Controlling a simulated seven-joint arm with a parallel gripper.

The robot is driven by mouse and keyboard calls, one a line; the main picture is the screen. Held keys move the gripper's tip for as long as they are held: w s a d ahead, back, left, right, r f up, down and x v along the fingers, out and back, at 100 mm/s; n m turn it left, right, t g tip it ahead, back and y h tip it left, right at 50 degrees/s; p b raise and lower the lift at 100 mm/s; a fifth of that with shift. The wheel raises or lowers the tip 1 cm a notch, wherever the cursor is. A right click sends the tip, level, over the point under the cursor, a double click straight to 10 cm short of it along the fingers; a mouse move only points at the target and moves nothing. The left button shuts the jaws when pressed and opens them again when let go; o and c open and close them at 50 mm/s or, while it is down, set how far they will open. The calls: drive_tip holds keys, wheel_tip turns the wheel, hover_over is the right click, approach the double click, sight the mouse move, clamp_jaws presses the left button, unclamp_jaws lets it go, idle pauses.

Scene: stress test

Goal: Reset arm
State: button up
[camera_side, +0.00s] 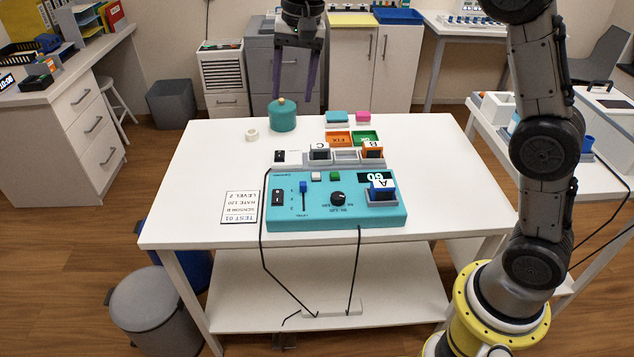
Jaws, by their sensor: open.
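My gripper (294,92) hangs at the top, pointing down, with its two purple fingers apart and nothing between them. It appears above or behind the far edge of the white table (205,170), near a teal round jar (282,118); the exact depth is unclear. On the table is a teal console (335,218) with a slider, a knob, buttons and a display. Block A (382,188) sits at the console's right side. A grey rack (345,157) behind it holds block C (319,152) at left and block B (372,149) at right.
An orange FIX tray (338,140) and a green OK tray (364,137) lie behind the rack, with blue (337,117) and pink (362,117) blocks farther back. A white ring (251,135) and a printed card (240,207) are at left. The table's right side is clear.

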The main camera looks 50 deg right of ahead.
drive_tip(key=s+d+r+n+t, duration=0.1)
drive_tip(key=s+r+t, duration=0.15)
drive_tip(key=s, duration=0.75)
drive_tip(key=s+d+r+n+t, duration=0.1)
drive_tip(key=s+d+r+n, duration=0.15)
drive_tip(key=s, duration=0.75)
drive_tip(key=s+f+n, duration=0.5)
drive_tip(key=s+f, duration=0.5)
drive_tip(key=shift+s+d+h, duration=0.3)
drive_tip(key=shift+s+h, duration=0.1)
drive_tip(key=shift+n+t, duration=0.25)
